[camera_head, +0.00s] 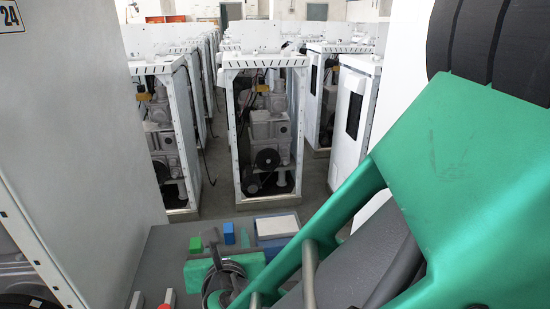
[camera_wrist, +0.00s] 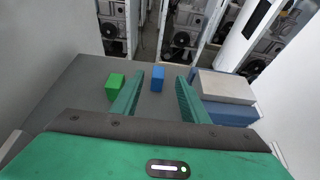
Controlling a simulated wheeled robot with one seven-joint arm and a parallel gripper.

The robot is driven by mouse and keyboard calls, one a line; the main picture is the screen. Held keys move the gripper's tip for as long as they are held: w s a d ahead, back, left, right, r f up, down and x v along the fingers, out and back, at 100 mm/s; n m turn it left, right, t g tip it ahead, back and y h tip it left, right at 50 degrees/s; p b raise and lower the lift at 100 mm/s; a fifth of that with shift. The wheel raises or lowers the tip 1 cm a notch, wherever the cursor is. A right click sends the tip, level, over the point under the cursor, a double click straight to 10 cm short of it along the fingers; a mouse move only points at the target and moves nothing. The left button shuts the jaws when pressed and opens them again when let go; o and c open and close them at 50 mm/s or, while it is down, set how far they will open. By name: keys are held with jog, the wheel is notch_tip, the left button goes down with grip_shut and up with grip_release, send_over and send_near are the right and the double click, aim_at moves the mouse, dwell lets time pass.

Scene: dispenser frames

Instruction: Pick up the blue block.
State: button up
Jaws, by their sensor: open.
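The blue block (camera_wrist: 157,78) stands upright on the grey table top in the wrist view. In the head view it (camera_head: 229,233) is near the far edge of the table. My gripper (camera_wrist: 160,76) is open, its two green fingers spread apart. In the wrist picture the block shows in the gap between the fingertips, nearer the left one. I cannot tell whether the fingers reach around it or are still short of it. Nothing is held. In the head view my arm hides part of the table.
A green block (camera_wrist: 114,87) stands left of the blue block, close to the left finger in the picture. A light grey box (camera_wrist: 226,86) rests on a blue box (camera_wrist: 232,114) right of the right finger. White dispenser frames (camera_head: 265,62) stand beyond the table (camera_head: 160,262).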

aim_at(228, 229)
jog(key=shift+x, duration=2.75)
jog(key=shift+s+a+f, duration=0.1)
jog(key=shift+a, duration=0.05)
grip_shut()
